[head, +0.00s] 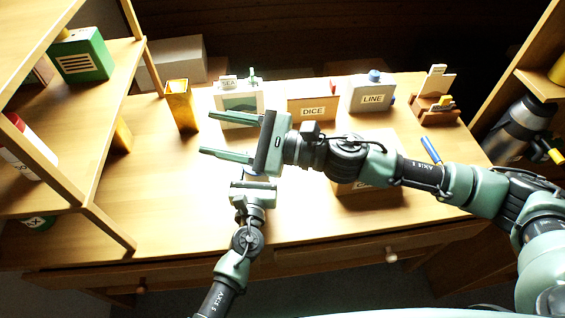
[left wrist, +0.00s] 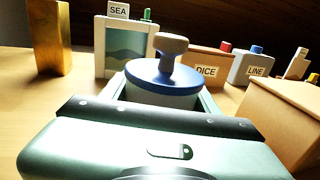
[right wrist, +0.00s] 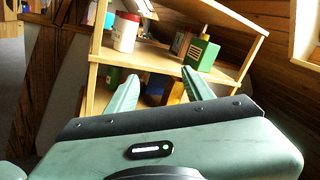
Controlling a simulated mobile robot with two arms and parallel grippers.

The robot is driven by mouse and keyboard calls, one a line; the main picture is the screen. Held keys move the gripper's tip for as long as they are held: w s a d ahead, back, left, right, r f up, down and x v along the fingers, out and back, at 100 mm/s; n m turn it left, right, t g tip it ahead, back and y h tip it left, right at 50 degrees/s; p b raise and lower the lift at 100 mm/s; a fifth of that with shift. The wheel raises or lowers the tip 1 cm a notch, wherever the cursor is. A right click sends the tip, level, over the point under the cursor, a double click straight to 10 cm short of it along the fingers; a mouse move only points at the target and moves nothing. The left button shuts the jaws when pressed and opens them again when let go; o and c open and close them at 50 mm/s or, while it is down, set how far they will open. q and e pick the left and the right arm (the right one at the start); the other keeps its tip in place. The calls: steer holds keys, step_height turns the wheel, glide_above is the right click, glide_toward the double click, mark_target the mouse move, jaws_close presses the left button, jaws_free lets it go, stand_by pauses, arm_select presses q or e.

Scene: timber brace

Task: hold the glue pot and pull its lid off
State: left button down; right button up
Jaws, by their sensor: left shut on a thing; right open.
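The glue pot (left wrist: 160,96) shows in the left wrist view, pale, with a blue lid (left wrist: 150,73) that has a light brown knob (left wrist: 172,50). The lid sits on the pot. My left gripper (head: 253,186) is shut on the pot, which stands upright between its fingers. In the head view the pot is almost wholly hidden behind my right gripper (head: 212,134). The right gripper is open and empty, its fingers pointing left, above the table and over the left gripper. Its spread fingers (right wrist: 158,90) also show in the right wrist view, with nothing between them.
At the back of the table (head: 165,215) stand a golden block (head: 180,106), a SEA box (head: 238,103), a DICE box (head: 312,108) and a LINE box (head: 372,95). A brown box (head: 350,187) lies under my right arm. A shelf (head: 100,80) is at left. The front-left table is clear.

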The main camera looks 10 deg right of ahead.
arm_select(q)
steer(key=shift+f, duration=0.1)
arm_select(e)
steer(key=w+d+f+m+t+h, duration=0.1)
steer(key=d+f+m+t+h, duration=0.35)
steer(key=d+m, duration=0.2)
steer(key=m+h, duration=0.4)
glide_toward(252, 154)
steer(key=shift+m+g, duration=0.25)
steer(key=shift+g, duration=0.1)
steer(key=x, duration=1.2)
steer(key=shift+w+d, duration=0.1)
steer(key=shift+w, duration=0.25)
jaws_close()
steer(key=shift+r+y, duration=0.1)
steer(key=shift+y, duration=0.15)
steer(key=shift+r, duration=1)
